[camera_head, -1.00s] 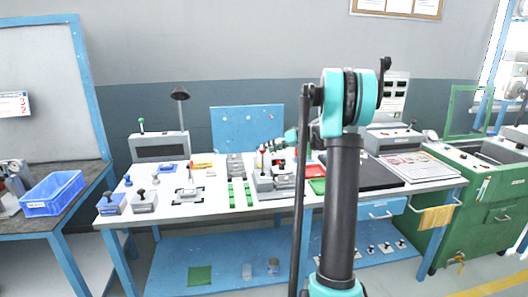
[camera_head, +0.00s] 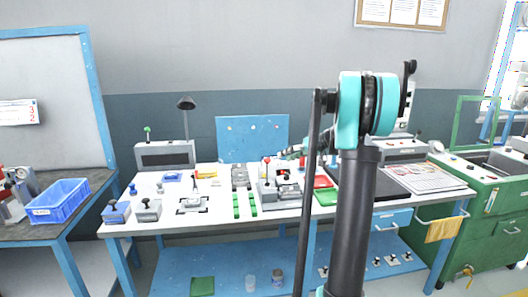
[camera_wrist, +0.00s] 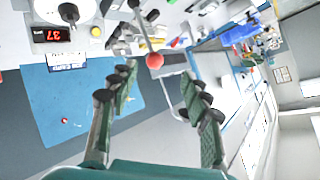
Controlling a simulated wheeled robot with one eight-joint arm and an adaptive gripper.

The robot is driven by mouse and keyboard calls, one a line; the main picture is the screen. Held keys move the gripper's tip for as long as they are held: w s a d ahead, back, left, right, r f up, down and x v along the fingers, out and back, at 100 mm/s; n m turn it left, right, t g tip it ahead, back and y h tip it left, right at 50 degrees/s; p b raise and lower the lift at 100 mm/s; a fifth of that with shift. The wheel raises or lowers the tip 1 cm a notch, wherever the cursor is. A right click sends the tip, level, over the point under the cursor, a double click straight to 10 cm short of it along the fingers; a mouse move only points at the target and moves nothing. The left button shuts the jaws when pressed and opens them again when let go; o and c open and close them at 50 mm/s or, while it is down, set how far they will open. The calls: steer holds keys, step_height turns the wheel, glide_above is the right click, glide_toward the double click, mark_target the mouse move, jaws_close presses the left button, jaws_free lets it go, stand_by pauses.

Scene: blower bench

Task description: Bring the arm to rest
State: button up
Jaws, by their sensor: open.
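My arm rises in front of the bench in the head view, its teal elbow joint high at the right of centre. The arm hides part of the bench behind it. My gripper (camera_wrist: 162,95) shows in the wrist view with its two green and dark fingers spread apart and nothing between them. Beyond the fingertips in that view is a red ball knob (camera_wrist: 154,61) on a rod. In the head view the gripper itself is mostly hidden behind the arm.
A blue crate (camera_head: 58,201) stands on the left table. A green machine (camera_head: 490,215) stands at the right. A black lamp (camera_head: 186,103) rises behind the bench.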

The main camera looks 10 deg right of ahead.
steer(key=s+a+f+m+g+h, duration=0.1)
steer(key=s+a+f, duration=0.2)
steer(key=s, duration=0.2)
steer(key=s+a+f+g+h, duration=0.1)
steer(key=s+a+f, duration=0.1)
steer(key=s+a, duration=0.25)
steer(key=s+f+m+h, duration=0.1)
steer(key=s+f, duration=0.4)
steer(key=s, duration=0.5)
steer(key=s+f+m+h, duration=0.1)
steer(key=s+f+h, duration=0.3)
steer(key=s, duration=0.6)
steer(key=s+f+m+h, duration=0.1)
steer(key=s+f+h, duration=0.1)
steer(key=s+f, duration=0.5)
steer(key=s, duration=0.3)
steer(key=shift+d+g+h, duration=0.15)
steer(key=shift+g+h, duration=0.15)
